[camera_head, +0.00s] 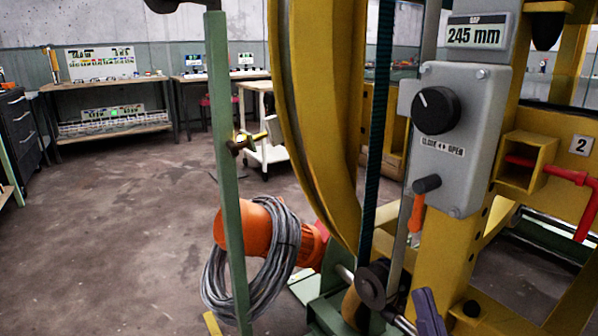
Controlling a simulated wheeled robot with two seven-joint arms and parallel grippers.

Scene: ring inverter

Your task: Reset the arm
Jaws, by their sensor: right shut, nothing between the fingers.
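My right gripper (428,312) shows at the bottom edge, right of centre, as a dark purple-grey piece. It is shut and empty, and most of it is cut off by the frame. It is close to the yellow frame's lower part; I cannot tell if it touches. My left gripper is not in view. The ring inverter's yellow ring (325,130) stands in the middle. A grey control box (462,140) has a black knob (436,110) and a "CLOSE OPEN" label. Which part is the arm is unclear.
A display (474,36) reads GAP 245 mm. A green post (227,170) stands left of the ring. A grey cable coil (255,265) hangs behind it. A red bent bar (580,185) sticks out at right. Benches (110,90) line the back wall; the left floor is clear.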

